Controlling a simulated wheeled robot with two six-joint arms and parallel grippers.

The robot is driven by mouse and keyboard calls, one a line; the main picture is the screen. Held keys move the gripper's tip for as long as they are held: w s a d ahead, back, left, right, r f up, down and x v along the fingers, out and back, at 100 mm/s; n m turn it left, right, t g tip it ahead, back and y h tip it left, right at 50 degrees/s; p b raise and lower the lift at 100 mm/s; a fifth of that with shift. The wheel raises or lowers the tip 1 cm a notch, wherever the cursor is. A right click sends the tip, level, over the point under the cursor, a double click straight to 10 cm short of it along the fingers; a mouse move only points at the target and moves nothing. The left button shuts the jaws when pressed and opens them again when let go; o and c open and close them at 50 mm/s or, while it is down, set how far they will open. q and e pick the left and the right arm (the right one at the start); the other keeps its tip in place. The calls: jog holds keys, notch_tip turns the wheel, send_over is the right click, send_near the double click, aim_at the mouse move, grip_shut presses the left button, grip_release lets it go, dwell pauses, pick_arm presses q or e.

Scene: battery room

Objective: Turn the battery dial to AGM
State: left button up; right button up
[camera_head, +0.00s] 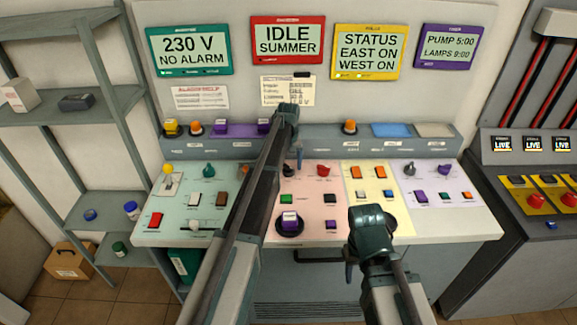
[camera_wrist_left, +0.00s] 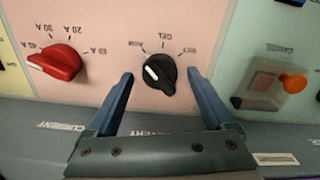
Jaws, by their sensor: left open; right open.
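The black battery dial (camera_wrist_left: 160,73) is on the pink panel, in the middle of the left wrist view, which shows the panel upside down. Its white pointer mark is on its left side in that view. Labels are printed around its upper side; GEL is at the top, and the label to its left looks like AGM. My left gripper (camera_wrist_left: 160,95) is open, with one blue finger on each side of the dial and visible gaps to it. In the head view my left gripper (camera_head: 296,158) hides much of the dial. My right gripper (camera_head: 350,262) is open, low in front of the panel.
A red current dial (camera_head: 323,169) is next to the battery dial, and an orange-knobbed switch (camera_wrist_left: 293,83) is on the other side. A purple block on a round black base (camera_head: 290,222) stands nearer the panel's front edge. Display screens (camera_head: 287,38) hang behind.

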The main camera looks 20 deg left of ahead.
aim_at(289, 166)
pick_arm(q)
notch_tip(289, 166, up, 13)
jog(key=p, duration=1.3)
jog(key=shift+r, duration=0.2)
jog(key=s+d+f+m+b, duration=0.2)
jog(key=s+d, duration=0.3)
jog(key=s, duration=0.7)
jog(key=s+d+f+m+b, duration=0.3)
jog(key=s+d, duration=0.3)
jog(key=s, duration=0.6)
jog(key=s+d+f+m+y+b, duration=0.1)
jog(key=s+d+m, duration=0.3)
jog(key=s, duration=0.9)
jog(key=shift+d+f+b, duration=0.65)
jog(key=shift+d+b, duration=0.1)
jog(key=shift+d, duration=0.25)
